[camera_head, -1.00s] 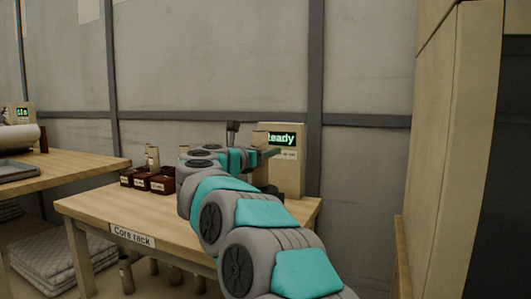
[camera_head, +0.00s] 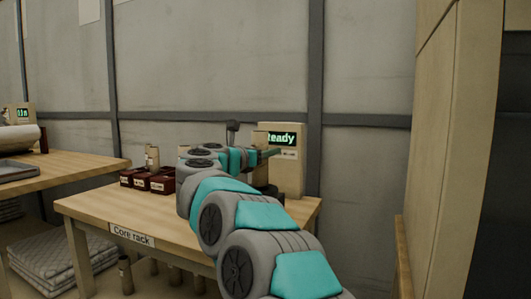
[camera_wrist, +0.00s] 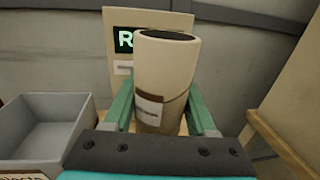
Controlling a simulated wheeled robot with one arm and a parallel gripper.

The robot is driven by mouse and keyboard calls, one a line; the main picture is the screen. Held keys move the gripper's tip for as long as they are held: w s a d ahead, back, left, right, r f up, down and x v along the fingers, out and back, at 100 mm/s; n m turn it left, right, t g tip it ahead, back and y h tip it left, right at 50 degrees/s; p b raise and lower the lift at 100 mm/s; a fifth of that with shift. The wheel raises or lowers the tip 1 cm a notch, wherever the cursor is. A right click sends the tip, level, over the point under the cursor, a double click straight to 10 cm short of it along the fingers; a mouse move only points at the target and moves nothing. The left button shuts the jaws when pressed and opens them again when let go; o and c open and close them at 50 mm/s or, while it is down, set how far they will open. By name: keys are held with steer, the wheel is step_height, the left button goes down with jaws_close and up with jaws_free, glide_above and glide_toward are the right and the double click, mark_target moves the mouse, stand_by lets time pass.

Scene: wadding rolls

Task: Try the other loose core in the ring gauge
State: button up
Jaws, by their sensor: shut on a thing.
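My gripper (camera_wrist: 163,112) is shut on a beige cardboard core (camera_wrist: 166,70), with one green finger on each side. The core is upright, its dark hollow end facing up, with a pale label and a brown line on its side. Behind it in the wrist view is a beige panel with a lit display; the head view shows this gauge unit (camera_head: 289,165) reading "Ready". My arm hides much of the gripper there. A dark round part (camera_head: 272,190) shows low in front of the unit. The core's lower end is hidden, so I cannot tell whether it touches the gauge.
Dark red boxes (camera_head: 148,181) stand on the table (camera_head: 110,205) labelled "Core rack", with pale cores (camera_head: 152,157) at them. A grey bin (camera_wrist: 45,125) is left of the held core in the wrist view. A tall beige structure (camera_head: 435,150) stands on the right.

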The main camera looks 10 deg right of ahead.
steer(key=shift+f+b, duration=0.45)
steer(key=shift+b, duration=0.6)
stand_by(1.1)
steer(key=shift+f+b, duration=0.35)
steer(key=shift+f, duration=0.15)
stand_by(1.7)
steer(key=o, duration=1.5)
steer(key=shift+r, duration=0.15)
steer(key=shift+c, duration=0.2)
